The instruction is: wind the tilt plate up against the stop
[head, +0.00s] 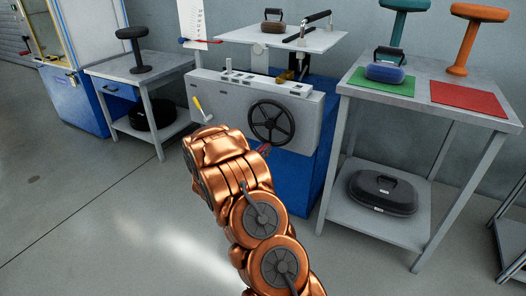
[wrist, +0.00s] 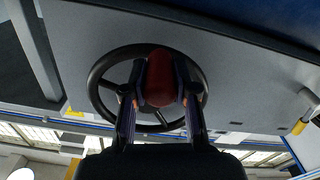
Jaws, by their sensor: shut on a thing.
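The black handwheel (head: 272,121) is on the front of the grey machine; its rim also shows in the wrist view (wrist: 97,88). My gripper (wrist: 160,98) is shut on the wheel's red knob (wrist: 160,75), with one finger on each side. In the head view the knob is a small red spot at the wheel's lower left, mostly hidden by my copper arm. The pale tilt plate (head: 240,35) is above the machine and looks slightly tilted. A brown weight with a black handle (head: 273,22) sits on it. I cannot make out the stop.
A scale card (head: 192,18) with a red pointer (head: 186,41) is left of the plate. A table at right holds a blue weight (head: 385,73) on a green mat and a red mat (head: 468,99).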

